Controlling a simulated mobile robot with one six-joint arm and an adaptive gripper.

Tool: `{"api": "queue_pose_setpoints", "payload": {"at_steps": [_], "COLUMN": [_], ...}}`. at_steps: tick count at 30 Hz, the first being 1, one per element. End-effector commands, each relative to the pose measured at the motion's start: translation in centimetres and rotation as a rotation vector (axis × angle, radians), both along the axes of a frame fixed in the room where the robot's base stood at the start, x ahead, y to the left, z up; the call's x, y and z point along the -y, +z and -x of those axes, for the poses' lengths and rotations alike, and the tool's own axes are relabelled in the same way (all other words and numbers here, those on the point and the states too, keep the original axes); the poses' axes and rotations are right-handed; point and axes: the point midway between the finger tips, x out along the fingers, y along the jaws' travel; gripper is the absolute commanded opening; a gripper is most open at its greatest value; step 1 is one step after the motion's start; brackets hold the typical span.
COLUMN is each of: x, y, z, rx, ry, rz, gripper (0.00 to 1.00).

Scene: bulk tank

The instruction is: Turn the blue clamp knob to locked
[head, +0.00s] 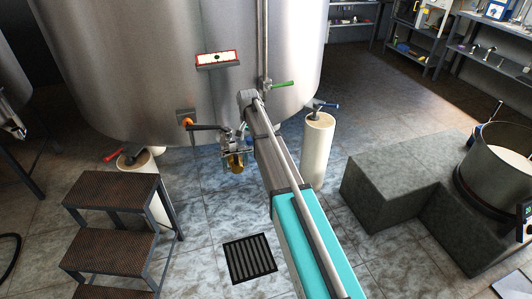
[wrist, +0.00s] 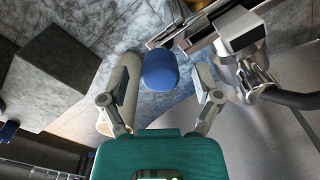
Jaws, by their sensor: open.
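The blue clamp knob (wrist: 160,70) shows in the wrist view as a rounded, ribbed blue cap near the top middle. My gripper (wrist: 164,78) is open, with one finger on each side of the knob in the picture. A gap shows between the knob and the right finger. How deep the knob sits between the fingertips I cannot tell. In the head view my arm reaches to the front of the steel tank (head: 180,70), and its end is near the outlet fittings (head: 238,163). I cannot make out the knob clearly there.
Metal steps (head: 110,187) stand at left, and a floor drain (head: 249,259) lies below. A grey stepped block (head: 385,185) and a steel pot (head: 495,175) are at right. Pale tank legs (head: 317,150) and a green-handled valve (head: 282,85) are close to my arm.

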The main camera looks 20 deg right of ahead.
Motion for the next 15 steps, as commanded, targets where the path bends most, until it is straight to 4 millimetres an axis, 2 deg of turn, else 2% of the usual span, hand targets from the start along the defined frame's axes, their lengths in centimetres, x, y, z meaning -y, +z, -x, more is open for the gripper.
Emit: {"api": "queue_pose_setpoints", "payload": {"at_steps": [15], "x": [0.00], "y": [0.00], "z": [0.00], "rx": [0.000], "ry": [0.342], "rz": [0.000], "gripper": [0.82]}}
